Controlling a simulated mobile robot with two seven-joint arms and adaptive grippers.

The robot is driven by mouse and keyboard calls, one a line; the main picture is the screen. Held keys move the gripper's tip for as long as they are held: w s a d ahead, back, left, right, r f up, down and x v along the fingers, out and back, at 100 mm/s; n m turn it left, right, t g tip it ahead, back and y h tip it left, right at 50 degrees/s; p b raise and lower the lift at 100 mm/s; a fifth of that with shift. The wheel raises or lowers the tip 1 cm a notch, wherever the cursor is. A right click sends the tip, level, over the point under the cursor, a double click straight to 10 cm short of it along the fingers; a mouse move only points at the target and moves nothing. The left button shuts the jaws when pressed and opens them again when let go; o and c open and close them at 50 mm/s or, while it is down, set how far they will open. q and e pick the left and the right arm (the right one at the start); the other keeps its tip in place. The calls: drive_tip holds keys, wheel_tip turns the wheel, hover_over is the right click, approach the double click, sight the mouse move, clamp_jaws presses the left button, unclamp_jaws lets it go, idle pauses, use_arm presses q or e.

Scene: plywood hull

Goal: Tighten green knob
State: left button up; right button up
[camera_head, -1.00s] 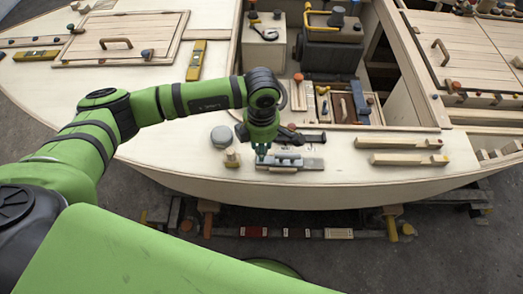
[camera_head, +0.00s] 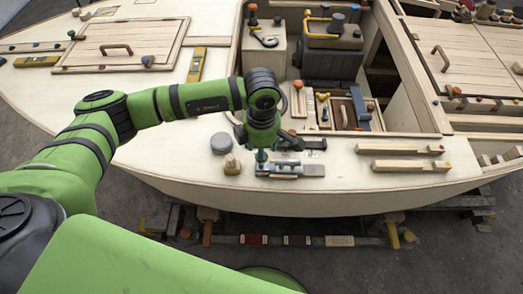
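My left gripper (camera_head: 261,160) points down at a small grey metal fixture (camera_head: 312,171) on the pale plywood deck near the hull's front edge. A teal-green piece shows at the gripper's tip, just above or touching the fixture's left part. It is too small to tell whether this is the green knob or part of the gripper. I cannot tell whether the fingers are open or shut. My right gripper is not in view.
A round grey lid (camera_head: 222,142) and a small wooden block with a yellow top (camera_head: 232,165) stand left of the gripper. Dark tools (camera_head: 313,143) lie behind the fixture. Wooden bars (camera_head: 410,165) lie to the right. An open tool compartment (camera_head: 348,110) is behind.

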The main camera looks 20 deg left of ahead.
use_arm(q)
wheel_tip(320, 180, up, 11)
idle(0.3)
drive_tip(key=shift+f, duration=0.15)
